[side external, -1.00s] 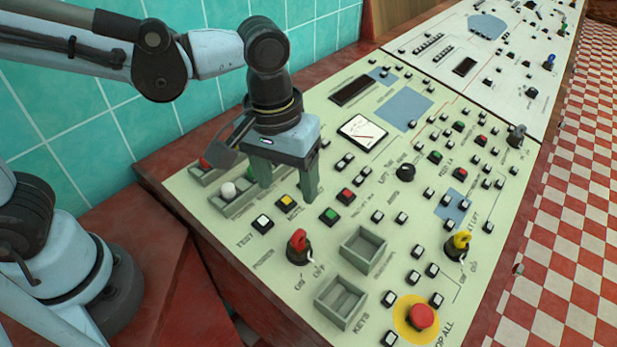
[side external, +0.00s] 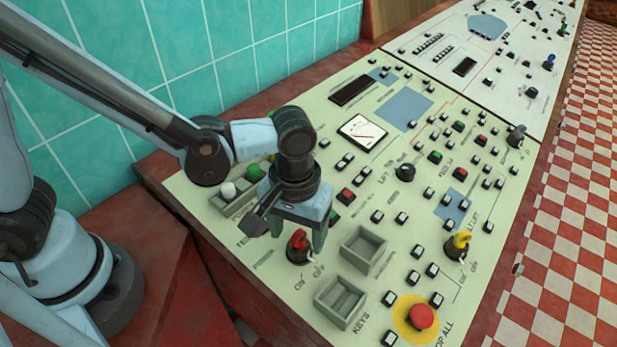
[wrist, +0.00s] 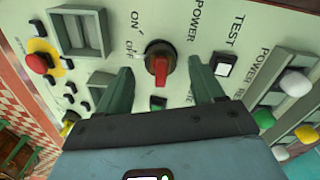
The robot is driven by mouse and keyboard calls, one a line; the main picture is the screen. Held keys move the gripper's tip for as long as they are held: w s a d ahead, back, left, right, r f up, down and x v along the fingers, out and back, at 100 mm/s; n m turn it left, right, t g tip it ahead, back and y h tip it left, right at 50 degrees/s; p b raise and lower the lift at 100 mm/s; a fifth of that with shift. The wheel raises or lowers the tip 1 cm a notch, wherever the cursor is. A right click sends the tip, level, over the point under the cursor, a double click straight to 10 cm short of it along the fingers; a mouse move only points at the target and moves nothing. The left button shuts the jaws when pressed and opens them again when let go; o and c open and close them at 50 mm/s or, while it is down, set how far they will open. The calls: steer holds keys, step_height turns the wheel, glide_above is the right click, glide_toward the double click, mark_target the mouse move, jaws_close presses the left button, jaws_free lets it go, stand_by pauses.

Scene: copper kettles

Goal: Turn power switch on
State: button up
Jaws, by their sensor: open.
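The power switch (side external: 298,243) is a red rotary knob on a dark round base, on the cream control panel (side external: 300,268). Printed ON and OFF marks sit beside it. In the wrist view the red knob (wrist: 160,66) shows with its ridge roughly upright in the picture, under the word POWER. My gripper (side external: 298,234) is over the switch, pointing down. In the wrist view its green fingers (wrist: 160,74) are spread, one on each side of the knob, with nothing held. Gaps show between knob and fingers. I cannot tell how far the tips are above the panel.
Two grey open trays (side external: 363,250) stand close to the switch. A red stop button (side external: 421,316) on a yellow disc and a yellow key switch (side external: 461,242) are to the right. Small push buttons surround the area. White and green knobs (side external: 229,189) lie behind my gripper.

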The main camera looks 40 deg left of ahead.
steer(key=shift+f, duration=1.5)
steer(key=c, duration=1.1)
steer(key=shift+o, duration=0.2)
steer(key=shift+m, duration=0.7)
steer(key=shift+a+m, duration=0.1)
steer(key=shift+m, duration=3.3)
steer(key=shift+w+m, duration=0.1)
steer(key=shift+m, duration=0.4)
